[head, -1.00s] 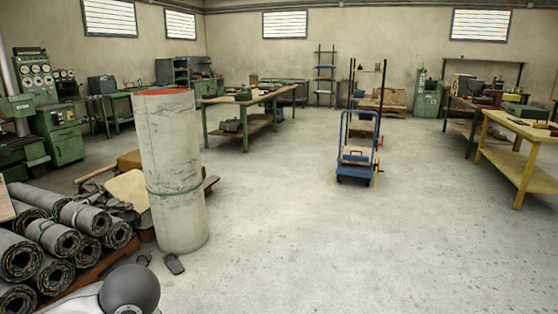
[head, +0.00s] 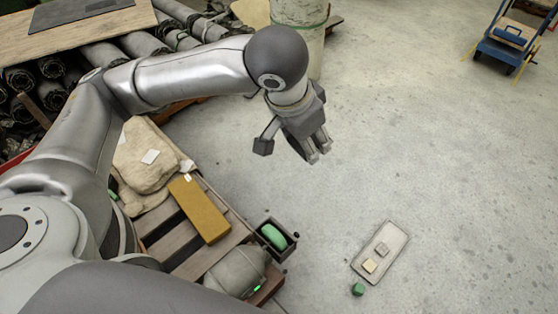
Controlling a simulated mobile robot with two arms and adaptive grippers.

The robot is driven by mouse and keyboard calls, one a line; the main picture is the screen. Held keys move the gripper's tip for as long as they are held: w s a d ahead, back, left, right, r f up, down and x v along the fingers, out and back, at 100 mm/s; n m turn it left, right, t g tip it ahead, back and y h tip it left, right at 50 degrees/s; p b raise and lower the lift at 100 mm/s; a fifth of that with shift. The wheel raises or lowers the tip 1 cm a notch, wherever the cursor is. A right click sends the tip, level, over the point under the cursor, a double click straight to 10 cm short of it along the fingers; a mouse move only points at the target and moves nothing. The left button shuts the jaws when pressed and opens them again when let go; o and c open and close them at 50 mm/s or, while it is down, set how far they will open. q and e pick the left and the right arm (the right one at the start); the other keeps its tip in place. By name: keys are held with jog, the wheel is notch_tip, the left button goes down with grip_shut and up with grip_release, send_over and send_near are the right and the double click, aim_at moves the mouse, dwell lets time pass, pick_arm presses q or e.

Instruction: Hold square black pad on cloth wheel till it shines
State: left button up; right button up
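My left arm reaches in from the left, and its gripper (head: 291,150) hangs above bare floor with its fingers spread and nothing between them. I cannot clearly make out a square black pad or a cloth wheel. A rounded grey machine-like thing (head: 236,270) with a small green light sits at the pallet's near end, partly cut off by my own body. A dark box (head: 290,246) beside it holds a green oval thing (head: 273,236). My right gripper is out of view.
A wooden pallet (head: 182,262) carries a yellow-brown block (head: 198,208) and beige sacks (head: 145,165). Sheet rolls, a board with a dark sheet (head: 85,10), and a pale column (head: 300,12) stand behind.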

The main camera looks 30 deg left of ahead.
pick_arm(q)
jog(key=w+d+r+m+t+h+p, duration=0.1)
jog(key=d+r+m+t+p, duration=0.1)
jog(key=r, duration=0.8)
jog(key=w+d+r+m+t+h+p, duration=0.1)
jog(key=d+r+m+t+h+p, duration=0.1)
jog(key=d+r+m+t, duration=0.2)
jog(key=w+d+r+m+t+h+p, duration=0.1)
jog(key=d+r+m, duration=0.6)
jog(key=r, duration=1.1)
jog(key=m+t+p, duration=0.1)
jog(key=m+t, duration=0.1)
jog(key=m, duration=0.2)
jog(key=shift+w+d+h, duration=0.15)
jog(key=shift+w+h, duration=0.25)
jog(key=shift+r, duration=0.1)
